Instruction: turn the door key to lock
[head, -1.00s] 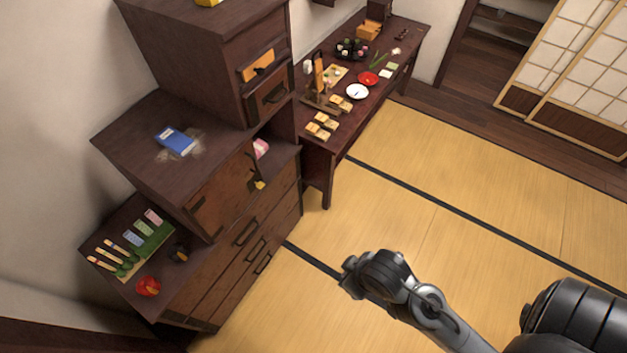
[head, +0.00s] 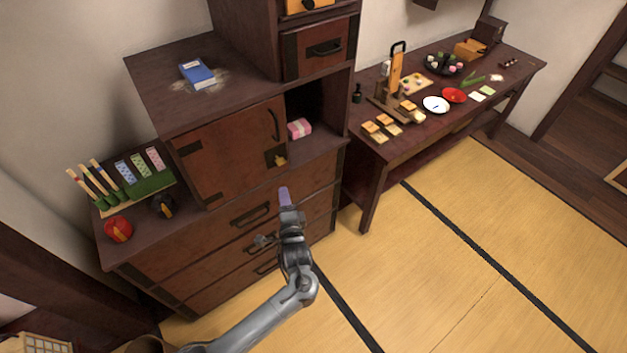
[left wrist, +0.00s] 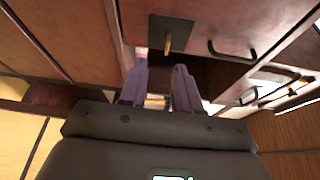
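The brass door key (head: 280,160) sits in a dark square lock plate (head: 270,153) at the lower right corner of the reddish-brown cabinet door (head: 222,150). The door looks closed. My left gripper (head: 284,192) is below and in front of the key, apart from it, with its pale purple fingers pointing up toward the cabinet. In the left wrist view the two fingers (left wrist: 160,88) stand apart with nothing between them. The key (left wrist: 167,44) shows there beyond the fingertips, on its plate (left wrist: 183,33). My right gripper is out of view.
Right of the door is an open niche with a pink bundle (head: 299,128). A curved black handle (head: 273,123) is above the key. Drawers (head: 240,228) lie below. A blue book (head: 197,73) lies on top. A red pot (head: 118,229) stands left. Tatami floor (head: 440,270) is clear at right.

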